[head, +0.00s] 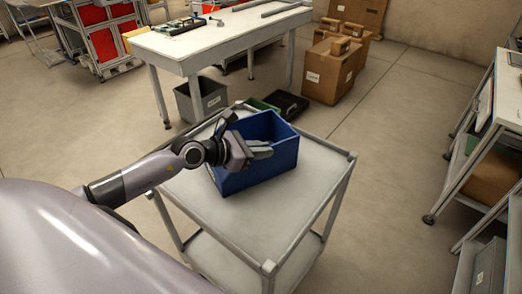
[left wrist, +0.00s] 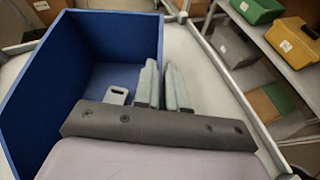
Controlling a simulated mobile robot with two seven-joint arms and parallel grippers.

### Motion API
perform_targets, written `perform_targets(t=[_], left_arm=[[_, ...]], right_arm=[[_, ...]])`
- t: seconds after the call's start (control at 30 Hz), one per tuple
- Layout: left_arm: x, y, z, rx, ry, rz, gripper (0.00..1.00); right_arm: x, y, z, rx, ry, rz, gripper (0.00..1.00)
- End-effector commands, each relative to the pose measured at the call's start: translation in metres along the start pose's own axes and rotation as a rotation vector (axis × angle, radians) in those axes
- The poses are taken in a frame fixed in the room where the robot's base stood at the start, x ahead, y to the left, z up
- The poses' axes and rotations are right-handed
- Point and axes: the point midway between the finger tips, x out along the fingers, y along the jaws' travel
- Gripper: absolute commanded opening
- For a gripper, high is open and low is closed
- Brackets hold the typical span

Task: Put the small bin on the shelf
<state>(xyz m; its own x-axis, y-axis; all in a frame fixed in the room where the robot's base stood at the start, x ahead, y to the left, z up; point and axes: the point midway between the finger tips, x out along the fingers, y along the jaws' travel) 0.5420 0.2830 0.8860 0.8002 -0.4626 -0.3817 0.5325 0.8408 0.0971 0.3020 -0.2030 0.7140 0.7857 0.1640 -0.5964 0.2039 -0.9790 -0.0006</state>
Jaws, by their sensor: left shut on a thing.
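The small bin is a blue open box (head: 275,172) standing upright on the top of a light grey cart (head: 290,222). My left gripper (head: 262,150) reaches in from the left and is shut on the bin's rim, its fingers at the near side of the bin. In the left wrist view, the blue bin (left wrist: 85,45) fills the left side, and the two grey fingers (left wrist: 166,85) stand close together at its right edge. The gripper body hides the bin's near part. A shelf rack (head: 485,135) stands at the right. My right gripper is not in view.
A white workbench (head: 215,40) stands behind the cart, with a grey bin (head: 203,98) beneath it. Cardboard boxes (head: 328,75) stand on the floor behind. Open floor lies between cart and rack. The left wrist view shows green (left wrist: 258,10) and yellow (left wrist: 293,42) bins on shelving.

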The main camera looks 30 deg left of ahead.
Motion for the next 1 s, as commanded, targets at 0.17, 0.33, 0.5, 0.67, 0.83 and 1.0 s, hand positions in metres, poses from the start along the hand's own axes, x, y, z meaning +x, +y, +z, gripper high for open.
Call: perform_targets(t=[0.17,0.33,0.5,0.67,0.83,1.0], left_arm=[[0.000,0.001,0.003,0.003,-0.005,0.002,0.00],[0.000,0.000,0.000,0.000,0.000,-0.001,0.36],[0.000,0.000,0.000,0.000,0.001,-0.001,0.36],[-0.001,0.000,0.001,0.000,0.001,0.000,0.36],[-0.017,0.001,-0.001,0.002,0.003,0.002,0.36],[-0.043,0.000,-0.002,0.002,0.006,0.000,0.36]], right_arm=[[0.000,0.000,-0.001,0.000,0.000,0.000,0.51],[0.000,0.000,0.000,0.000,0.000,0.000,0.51],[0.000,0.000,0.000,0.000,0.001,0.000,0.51],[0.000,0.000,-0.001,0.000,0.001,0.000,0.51],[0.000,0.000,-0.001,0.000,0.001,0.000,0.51],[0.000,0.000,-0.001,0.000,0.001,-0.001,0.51]])
